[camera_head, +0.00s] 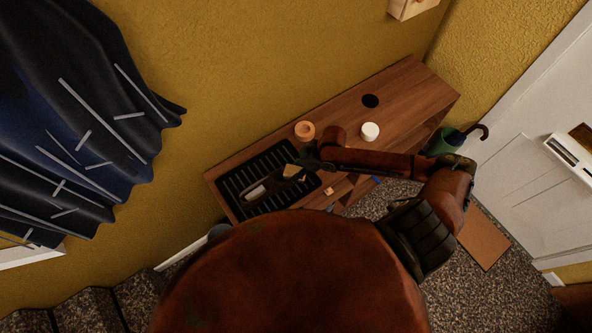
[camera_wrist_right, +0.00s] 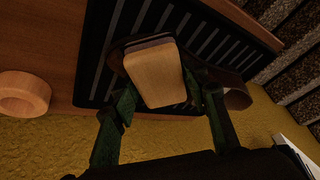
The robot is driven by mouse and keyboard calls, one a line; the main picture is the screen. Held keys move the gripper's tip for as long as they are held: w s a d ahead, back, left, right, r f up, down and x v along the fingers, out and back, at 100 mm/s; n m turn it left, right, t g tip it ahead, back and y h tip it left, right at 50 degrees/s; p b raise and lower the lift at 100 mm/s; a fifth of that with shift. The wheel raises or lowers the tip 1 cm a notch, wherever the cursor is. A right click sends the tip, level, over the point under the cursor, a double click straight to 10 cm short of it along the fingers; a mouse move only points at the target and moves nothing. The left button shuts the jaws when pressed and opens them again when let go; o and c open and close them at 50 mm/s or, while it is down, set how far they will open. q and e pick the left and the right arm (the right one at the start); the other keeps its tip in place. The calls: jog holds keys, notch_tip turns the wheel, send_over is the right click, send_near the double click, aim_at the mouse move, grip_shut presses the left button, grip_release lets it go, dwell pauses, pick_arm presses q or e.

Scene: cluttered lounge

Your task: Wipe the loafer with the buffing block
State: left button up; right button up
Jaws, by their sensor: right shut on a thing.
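The buffing block (camera_head: 292,171) is a pale tan block with a dark layer on one side. My right gripper (camera_head: 304,166) is shut on it; the right wrist view shows the block (camera_wrist_right: 156,75) between the two fingers (camera_wrist_right: 162,95). The dark brown loafer (camera_head: 270,184) lies on a black ribbed tray (camera_head: 236,186). The block is over the loafer's right end in the head view; I cannot tell whether they touch. In the wrist view, the block and fingers partly hide the loafer (camera_wrist_right: 237,97). My left gripper is not in view.
The tray lies on a wooden bench (camera_head: 345,106). An orange-tan ring (camera_head: 304,130), a white round container (camera_head: 370,131) and a dark disc (camera_head: 371,101) sit on the bench. A small wooden piece (camera_head: 328,191) is near its front edge. Dark cloth hangs at left.

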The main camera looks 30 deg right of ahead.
jog(key=shift+f, duration=0.35)
jog(key=shift+w+r, duration=0.1)
jog(key=shift+w, duration=0.05)
